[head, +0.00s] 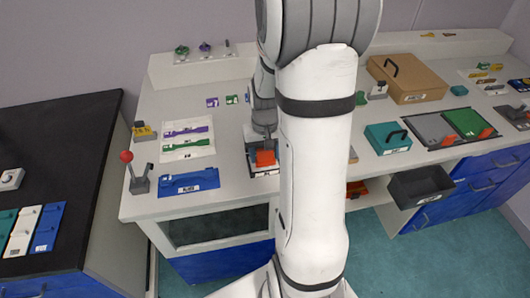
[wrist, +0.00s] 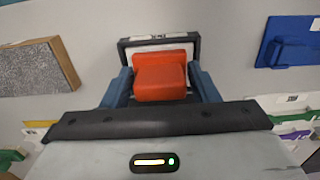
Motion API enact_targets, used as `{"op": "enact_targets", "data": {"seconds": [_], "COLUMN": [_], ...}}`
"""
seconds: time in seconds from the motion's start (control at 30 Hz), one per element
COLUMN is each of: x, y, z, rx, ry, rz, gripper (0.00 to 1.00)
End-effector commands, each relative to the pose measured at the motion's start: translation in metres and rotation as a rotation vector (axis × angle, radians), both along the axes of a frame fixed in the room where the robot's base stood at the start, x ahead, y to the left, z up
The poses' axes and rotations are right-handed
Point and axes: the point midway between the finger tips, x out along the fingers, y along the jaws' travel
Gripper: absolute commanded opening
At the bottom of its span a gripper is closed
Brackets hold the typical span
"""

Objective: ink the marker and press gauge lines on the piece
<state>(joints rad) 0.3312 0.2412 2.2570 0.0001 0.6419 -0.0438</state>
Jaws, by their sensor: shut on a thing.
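An orange block (wrist: 160,80), which looks like the marker, sits between the two blue-grey fingers of my gripper (wrist: 161,86), which is shut on it. The orange block also shows in the head view (head: 265,158), at the front of the bench. Under or just beyond it is a dark-framed pad (wrist: 125,50) with a pale inside; I cannot tell whether the block touches it.
A red-knobbed lever (head: 127,157) stands at the bench's left corner. A teal box (head: 387,139), a brown case (head: 408,80) and an open dark drawer (head: 420,188) are to the right of my arm. A speckled grey slab (wrist: 35,68) is at the left in the wrist view.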

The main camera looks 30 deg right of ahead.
Motion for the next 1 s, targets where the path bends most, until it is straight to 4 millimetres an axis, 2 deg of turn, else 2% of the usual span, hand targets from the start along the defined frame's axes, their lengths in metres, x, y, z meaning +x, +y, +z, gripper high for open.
{"op": "enact_targets", "data": {"seconds": [0.33,1.0], "x": [-0.001,0.000], "y": [0.001,0.000], "z": [0.004,0.060], "rx": [0.001,0.000], "ry": [0.003,0.000], "rz": [0.000,0.000], "gripper": [0.40,0.40]}}
